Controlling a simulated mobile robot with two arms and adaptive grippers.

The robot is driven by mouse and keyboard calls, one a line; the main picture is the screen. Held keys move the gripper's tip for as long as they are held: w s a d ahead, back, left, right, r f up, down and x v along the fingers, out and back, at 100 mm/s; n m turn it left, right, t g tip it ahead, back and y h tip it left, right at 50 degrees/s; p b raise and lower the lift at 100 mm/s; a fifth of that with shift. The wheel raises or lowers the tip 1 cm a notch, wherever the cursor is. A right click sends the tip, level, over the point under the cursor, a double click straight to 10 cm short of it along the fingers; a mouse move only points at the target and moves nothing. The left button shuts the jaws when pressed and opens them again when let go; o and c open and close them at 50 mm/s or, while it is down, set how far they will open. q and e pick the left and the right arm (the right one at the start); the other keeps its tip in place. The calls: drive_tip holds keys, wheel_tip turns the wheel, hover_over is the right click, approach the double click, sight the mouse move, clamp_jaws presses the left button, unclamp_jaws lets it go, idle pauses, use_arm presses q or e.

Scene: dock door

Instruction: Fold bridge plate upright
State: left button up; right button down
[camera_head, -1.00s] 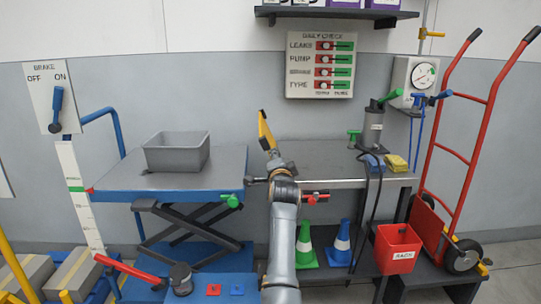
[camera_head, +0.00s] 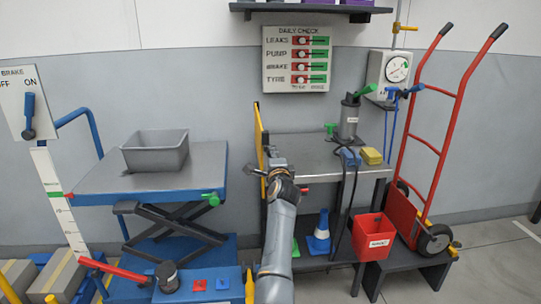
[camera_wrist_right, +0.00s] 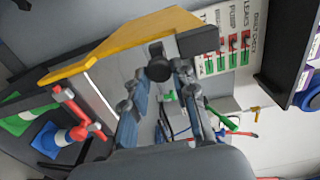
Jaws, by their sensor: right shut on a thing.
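The bridge plate (camera_head: 259,135) stands close to vertical between the blue lift table and the grey bench. It shows nearly edge-on as a narrow yellow strip in the head view. Its yellow edge (camera_wrist_right: 125,46) and grey face show large in the right wrist view. My right gripper (camera_head: 264,172) is at the plate's lower part, partly hidden by my own wrist. In the right wrist view my right gripper (camera_wrist_right: 158,82) is shut on a black round-ended handle (camera_wrist_right: 158,70) beside the plate. My left gripper is not in view.
The blue lift table (camera_head: 95,183) with a grey bin (camera_head: 155,158) stands left. The grey bench (camera_head: 320,165) is right, with a pump (camera_head: 349,120) and yellow block on it.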

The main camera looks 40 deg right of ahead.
drive_tip(key=shift+s+d+r, duration=0.1)
drive_tip(key=shift+d+r, duration=0.05)
drive_tip(key=c, duration=1.1)
unclamp_jaws()
drive_tip(key=shift+d, duration=0.1)
drive_tip(key=shift+o, duration=0.2)
drive_tip(key=v, duration=0.7)
drive_tip(key=shift+s, duration=0.25)
